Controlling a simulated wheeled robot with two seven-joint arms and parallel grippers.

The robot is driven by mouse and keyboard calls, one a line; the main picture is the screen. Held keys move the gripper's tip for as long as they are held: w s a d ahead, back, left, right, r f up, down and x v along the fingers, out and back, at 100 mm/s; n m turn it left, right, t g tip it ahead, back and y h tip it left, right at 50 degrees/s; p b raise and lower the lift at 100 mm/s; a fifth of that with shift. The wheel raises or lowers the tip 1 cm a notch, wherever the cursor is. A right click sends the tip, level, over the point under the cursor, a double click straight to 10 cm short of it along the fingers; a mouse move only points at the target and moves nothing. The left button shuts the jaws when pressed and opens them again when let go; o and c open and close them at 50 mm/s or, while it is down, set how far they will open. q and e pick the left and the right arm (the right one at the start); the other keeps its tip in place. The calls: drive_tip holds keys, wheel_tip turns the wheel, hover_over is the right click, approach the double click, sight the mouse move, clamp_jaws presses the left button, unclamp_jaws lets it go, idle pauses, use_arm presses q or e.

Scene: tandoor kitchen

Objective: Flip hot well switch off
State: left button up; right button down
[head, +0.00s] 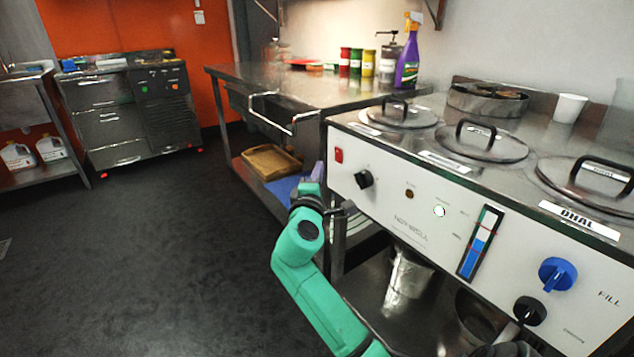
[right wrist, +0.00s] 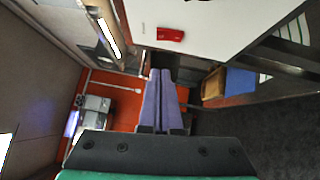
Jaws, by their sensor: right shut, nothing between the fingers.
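The hot well (head: 400,205) is a white-fronted steel unit with lidded pots on top, at the right of the head view. Its red switch (head: 338,155) is at the upper left end of the front panel. In the right wrist view the red switch (right wrist: 170,34) is above the fingertips, apart from them. My right gripper (head: 317,170) has purple fingers, and in the head view it is just left of and below the switch. Its fingers (right wrist: 160,75) are shut together and empty. Which way the switch is set is too small to tell. My left gripper is not in view.
The panel also has a black knob (head: 364,179), a blue knob (head: 557,274) and a level gauge (head: 480,243). A steel table (head: 300,76) with bottles stands left of the hot well, with a wooden tray (head: 270,162) on its lower shelf. Dark floor (head: 170,250) is clear at left.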

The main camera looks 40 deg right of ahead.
sight(335, 150)
drive_tip(key=d, duration=0.2)
drive_tip(key=w+d, duration=0.1)
drive_tip(key=d, duration=0.3)
drive_tip(key=shift+w+r, duration=0.35)
drive_tip(key=shift+w, duration=0.05)
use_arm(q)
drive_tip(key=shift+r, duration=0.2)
use_arm(e)
drive_tip(key=shift+r, duration=0.1)
